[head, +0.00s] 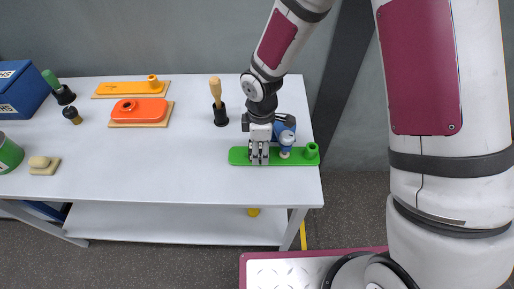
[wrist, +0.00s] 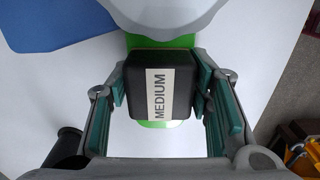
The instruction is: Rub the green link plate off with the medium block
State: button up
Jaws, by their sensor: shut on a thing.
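The green link plate (head: 238,156) lies near the front right of the white table, with a round green post (head: 311,151) at its right end. My gripper (head: 259,157) points down over the plate's left half. In the wrist view my gripper (wrist: 161,88) is shut on the medium block (wrist: 180,80), a black block with a white "MEDIUM" label. Green of the plate (wrist: 152,124) shows beyond both ends of the block. I cannot tell whether the block touches the plate. The block is hidden in the head view.
A blue and white bottle (head: 286,146) stands close right of my gripper, by a blue thing (head: 284,130). Orange (head: 139,110) and yellow-orange (head: 130,88) plates lie further left. The front middle table is clear.

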dwell(0.4)
jog(key=shift+a+f, duration=0.15)
jog(key=shift+a, duration=0.65)
jog(key=shift+d, duration=0.1)
jog(key=shift+d, duration=0.8)
jog(key=shift+a, duration=0.1)
jog(key=shift+a+b, duration=0.3)
jog(key=shift+a, duration=0.5)
jog(key=shift+d, duration=0.1)
